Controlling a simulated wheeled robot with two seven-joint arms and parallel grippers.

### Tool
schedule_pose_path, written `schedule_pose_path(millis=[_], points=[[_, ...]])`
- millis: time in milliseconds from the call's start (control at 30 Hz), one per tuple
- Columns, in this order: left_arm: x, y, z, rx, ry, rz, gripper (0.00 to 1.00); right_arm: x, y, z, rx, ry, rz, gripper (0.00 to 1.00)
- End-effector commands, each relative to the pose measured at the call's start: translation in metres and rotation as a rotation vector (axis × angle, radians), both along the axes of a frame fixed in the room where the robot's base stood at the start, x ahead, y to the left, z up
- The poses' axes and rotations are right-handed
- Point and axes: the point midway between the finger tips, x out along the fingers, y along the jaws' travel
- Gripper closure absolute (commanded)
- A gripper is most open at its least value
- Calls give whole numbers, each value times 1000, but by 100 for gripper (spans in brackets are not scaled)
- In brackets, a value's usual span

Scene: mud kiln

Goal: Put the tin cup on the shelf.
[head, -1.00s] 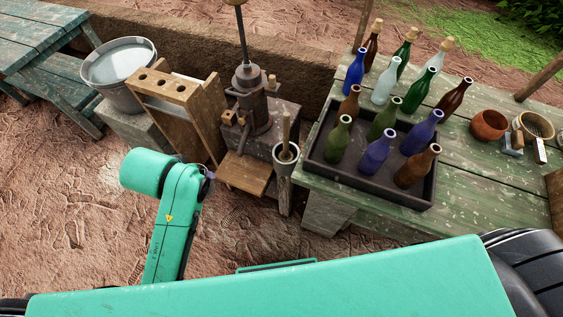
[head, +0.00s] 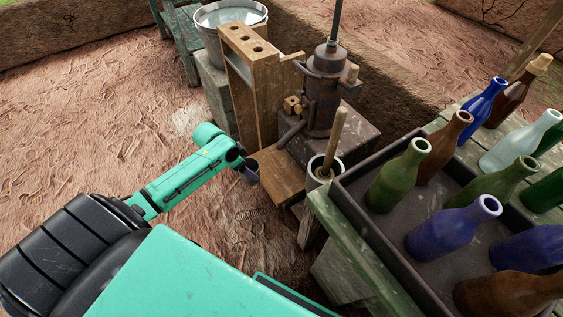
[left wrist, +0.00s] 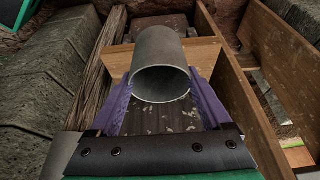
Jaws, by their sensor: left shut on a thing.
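The tin cup (left wrist: 160,62) is a plain grey cylinder. In the left wrist view it lies between the purple fingers of my left gripper (left wrist: 161,96), its open mouth facing the camera. The gripper is shut on it. In the head view my left gripper (head: 249,173) is at the left edge of a low wooden board (head: 276,174) in front of the iron press; the cup is not clear there. In the wrist view a wooden board (left wrist: 120,62) shows behind the cup. I cannot tell whether cup and board touch. My right gripper is not in view.
A wooden rack with holes (head: 262,47) stands behind my left gripper. The iron press (head: 324,95) is behind the board. A pot with a wooden handle (head: 325,172) stands right. A dark tray (head: 372,226) of bottles lies on the green table. Bare ground is at left.

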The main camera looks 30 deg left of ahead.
Motion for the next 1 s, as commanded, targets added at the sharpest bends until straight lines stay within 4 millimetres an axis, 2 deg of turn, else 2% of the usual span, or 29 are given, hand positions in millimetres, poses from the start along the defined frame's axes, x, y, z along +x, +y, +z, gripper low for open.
schedule_pose_path(millis=[33, 200, 400, 567, 633, 733, 1000], points=[[17, -9, 0, -4, -8, 2, 72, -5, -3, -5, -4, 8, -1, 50], [61, -37, 0, -3, -4, 0, 72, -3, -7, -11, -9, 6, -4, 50], [93, -55, -1, -1, 1, 1, 72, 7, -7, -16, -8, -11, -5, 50], [108, -65, -3, -1, 2, 1, 72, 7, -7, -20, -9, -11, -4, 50], [106, -64, -21, 0, 6, 1, 72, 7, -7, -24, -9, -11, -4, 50], [106, -63, -34, 0, 3, 1, 72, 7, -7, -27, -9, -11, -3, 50], [106, -63, -36, 1, 1, 0, 72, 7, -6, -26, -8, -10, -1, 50]])
